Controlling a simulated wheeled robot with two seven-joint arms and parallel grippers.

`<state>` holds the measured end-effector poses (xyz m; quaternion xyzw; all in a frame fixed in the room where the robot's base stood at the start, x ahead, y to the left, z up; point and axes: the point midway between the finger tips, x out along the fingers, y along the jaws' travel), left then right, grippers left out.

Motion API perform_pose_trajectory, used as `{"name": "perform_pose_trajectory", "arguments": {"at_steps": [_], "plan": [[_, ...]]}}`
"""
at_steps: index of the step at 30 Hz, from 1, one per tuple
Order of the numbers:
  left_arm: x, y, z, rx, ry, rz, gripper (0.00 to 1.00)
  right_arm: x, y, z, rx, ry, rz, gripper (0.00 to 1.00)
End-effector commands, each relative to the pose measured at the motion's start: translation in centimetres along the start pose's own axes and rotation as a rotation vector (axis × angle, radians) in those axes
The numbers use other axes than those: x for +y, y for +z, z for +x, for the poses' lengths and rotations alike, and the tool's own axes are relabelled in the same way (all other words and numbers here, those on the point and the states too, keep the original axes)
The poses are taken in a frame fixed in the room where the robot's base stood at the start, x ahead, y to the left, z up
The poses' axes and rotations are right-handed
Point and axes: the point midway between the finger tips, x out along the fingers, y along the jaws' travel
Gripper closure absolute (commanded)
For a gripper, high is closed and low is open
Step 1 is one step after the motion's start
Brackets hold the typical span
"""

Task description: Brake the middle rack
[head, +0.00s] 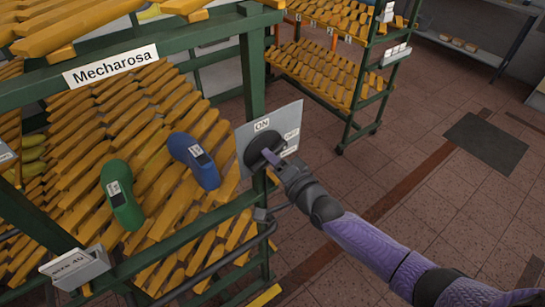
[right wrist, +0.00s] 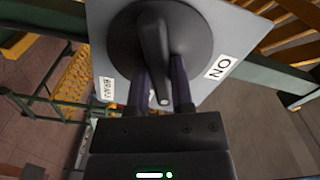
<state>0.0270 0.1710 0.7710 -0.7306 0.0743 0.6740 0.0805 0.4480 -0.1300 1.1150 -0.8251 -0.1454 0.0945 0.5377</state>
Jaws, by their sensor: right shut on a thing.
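A green-framed rack (head: 170,52) with the sign "Mecharosa" (head: 110,66) fills the left half of the head view. On its right post is a grey panel (head: 287,116) with a dark round dial (head: 256,147) and a lever handle. The panel reads "ON" (head: 262,125) at upper left, with smaller labels at its right side. In the right wrist view, the dark handle (right wrist: 153,50) points down, between the "ON" label (right wrist: 222,67) and the "BRAKE" label (right wrist: 107,89). My right gripper (head: 274,160) is shut on the handle, one finger on each side. My left gripper is not in view.
The tiled floor at right is mostly open, with a dark mat (head: 485,143).

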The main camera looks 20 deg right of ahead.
Motion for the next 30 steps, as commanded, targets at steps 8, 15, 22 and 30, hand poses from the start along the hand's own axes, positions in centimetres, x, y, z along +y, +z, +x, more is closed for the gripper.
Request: {"name": "perform_pose_trajectory", "arguments": {"at_steps": [8,15,22,30], "plan": [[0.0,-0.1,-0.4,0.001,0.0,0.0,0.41,0.0,0.0,0.0,-0.001,0.002,-0.261,1.0],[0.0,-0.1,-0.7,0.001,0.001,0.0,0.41,0.0,0.0,0.0,-0.001,0.003,-0.489,1.0],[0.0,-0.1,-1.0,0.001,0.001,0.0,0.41,0.0,0.0,0.0,-0.002,0.003,-0.706,1.0],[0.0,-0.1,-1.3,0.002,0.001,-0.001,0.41,0.1,0.1,0.0,-0.003,0.003,-0.929,1.0]]}}
